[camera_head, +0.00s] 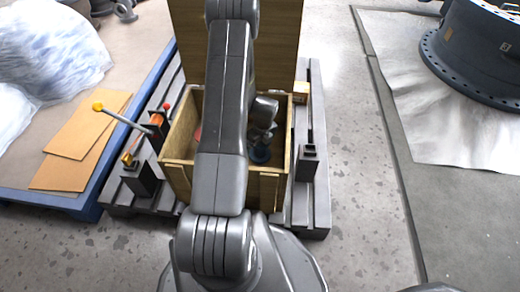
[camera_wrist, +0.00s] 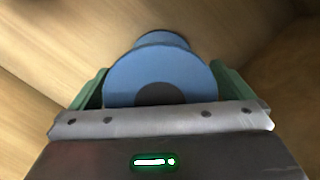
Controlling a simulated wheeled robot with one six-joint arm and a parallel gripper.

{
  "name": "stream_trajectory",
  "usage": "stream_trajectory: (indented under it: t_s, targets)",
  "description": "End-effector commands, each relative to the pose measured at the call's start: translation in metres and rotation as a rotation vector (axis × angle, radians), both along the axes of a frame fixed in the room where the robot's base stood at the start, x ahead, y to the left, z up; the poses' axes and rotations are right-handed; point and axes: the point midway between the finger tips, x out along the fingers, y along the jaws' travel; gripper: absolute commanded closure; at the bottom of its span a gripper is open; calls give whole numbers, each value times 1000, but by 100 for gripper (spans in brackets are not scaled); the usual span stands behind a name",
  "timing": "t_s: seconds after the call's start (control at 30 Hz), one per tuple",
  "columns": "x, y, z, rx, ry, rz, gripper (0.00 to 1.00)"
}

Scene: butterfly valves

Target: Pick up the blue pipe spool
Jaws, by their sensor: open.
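The blue pipe spool (camera_wrist: 150,72) is in the middle of the wrist view, with a round flange facing me and a second flange behind it. In the wrist view my gripper (camera_wrist: 162,84) is open, with one green finger on each side of the spool. I cannot tell whether the fingers touch it. The spool's lower part is hidden behind the gripper's body.
The crate's walls are close around my gripper, and its raised lid (camera_head: 280,40) stands behind. The crate sits on a dark pallet (camera_head: 313,190). An orange-handled valve (camera_head: 132,155) is left of it. A large dark flanged valve (camera_head: 480,50) lies far right. Speckled floor is clear between.

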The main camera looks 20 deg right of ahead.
Motion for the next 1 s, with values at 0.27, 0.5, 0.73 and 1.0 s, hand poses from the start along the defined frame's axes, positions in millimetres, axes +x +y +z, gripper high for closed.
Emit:
stream_trajectory:
  t_s: [0.27,0.5,0.73,1.0]
  targets:
    - [0,0,1,-1,-1,1,22]
    - [1,0,2,-1,-3,1,63]
    - [1,0,5,-1,-3,1,63]
    - [2,-1,51,-3,-5,1,63]
